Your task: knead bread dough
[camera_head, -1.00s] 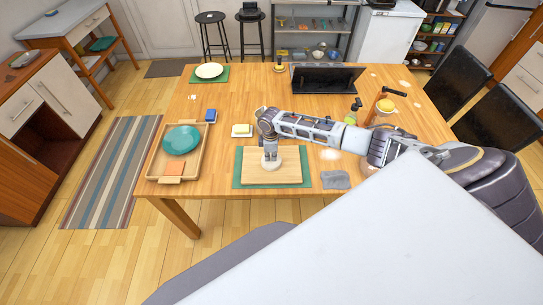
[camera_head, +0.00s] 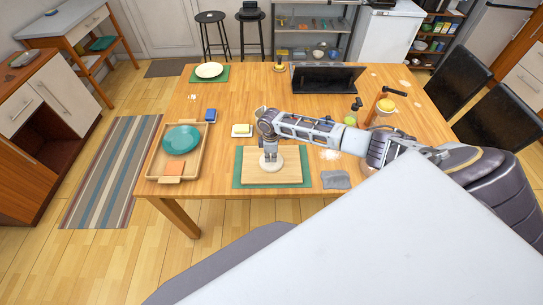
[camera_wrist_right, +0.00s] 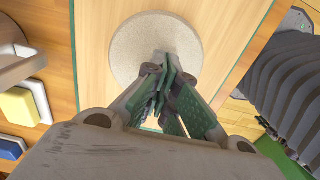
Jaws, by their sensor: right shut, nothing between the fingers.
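The bread dough (camera_head: 271,162) is a pale, flat round on the wooden board (camera_head: 285,175), which lies on a green mat (camera_head: 237,181) at the table's front. My right gripper (camera_head: 269,154) points straight down over the dough and is shut with nothing held. In the right wrist view the dough (camera_wrist_right: 140,45) is a speckled beige disc, and the closed fingertips (camera_wrist_right: 167,72) are over its lower right part. I cannot tell for certain whether they touch it. My left gripper is in neither view.
A faucet-like orange item (camera_head: 376,104) stands behind my right arm.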

